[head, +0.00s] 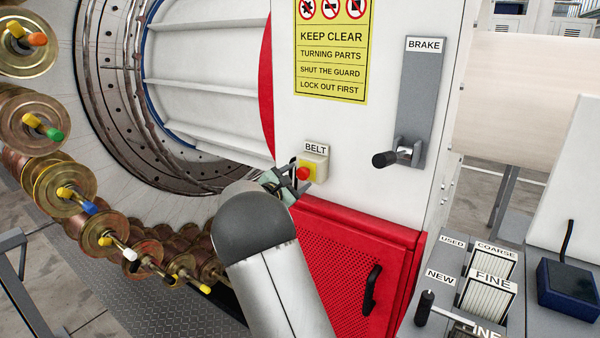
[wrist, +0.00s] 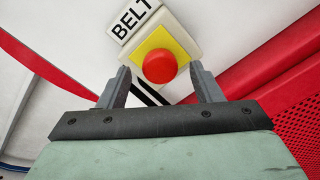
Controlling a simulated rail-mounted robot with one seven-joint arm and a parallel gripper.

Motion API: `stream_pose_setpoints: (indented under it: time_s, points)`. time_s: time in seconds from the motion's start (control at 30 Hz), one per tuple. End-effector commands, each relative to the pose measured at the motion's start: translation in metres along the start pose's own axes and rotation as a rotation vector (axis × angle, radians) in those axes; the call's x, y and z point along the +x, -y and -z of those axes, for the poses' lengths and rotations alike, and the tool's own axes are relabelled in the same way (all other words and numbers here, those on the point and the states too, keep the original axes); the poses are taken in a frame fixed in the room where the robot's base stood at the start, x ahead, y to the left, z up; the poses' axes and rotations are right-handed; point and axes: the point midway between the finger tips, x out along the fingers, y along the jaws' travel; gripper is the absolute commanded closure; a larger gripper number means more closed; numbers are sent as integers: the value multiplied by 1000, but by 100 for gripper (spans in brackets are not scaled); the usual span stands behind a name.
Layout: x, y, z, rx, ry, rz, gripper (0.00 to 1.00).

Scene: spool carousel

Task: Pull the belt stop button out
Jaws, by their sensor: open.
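The belt stop button (head: 303,173) is a round red knob on a yellow plate, on a small cream box under a BELT label (head: 316,149) on the white machine panel. In the wrist view the red button (wrist: 159,66) sits ahead of my gripper, between the lines of its two fingers. My gripper (wrist: 160,88) is open, one finger to each side of the button's lower part in the picture. In the head view my gripper (head: 283,181) is close to the button, partly hidden by my arm. I cannot tell whether the fingers touch it.
A brake lever (head: 388,158) sticks out at the right of the panel. A red perforated guard (head: 335,270) with a black handle (head: 371,290) is below. Brass spools (head: 65,188) ring the carousel at left. A rack with labelled slots (head: 485,292) stands at lower right.

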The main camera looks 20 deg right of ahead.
Motion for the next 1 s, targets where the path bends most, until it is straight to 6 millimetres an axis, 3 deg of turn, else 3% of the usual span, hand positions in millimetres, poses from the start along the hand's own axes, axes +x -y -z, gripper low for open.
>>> stream_pose_setpoints:
  time_s: [0.2,0.5,0.73,1.0]
  points:
    - [20,0,0,1,0,0,41]
    - [22,0,0,1,-1,0,41]
    - [22,0,0,1,-1,0,100]
    - [8,2,4,3,-2,-2,100]
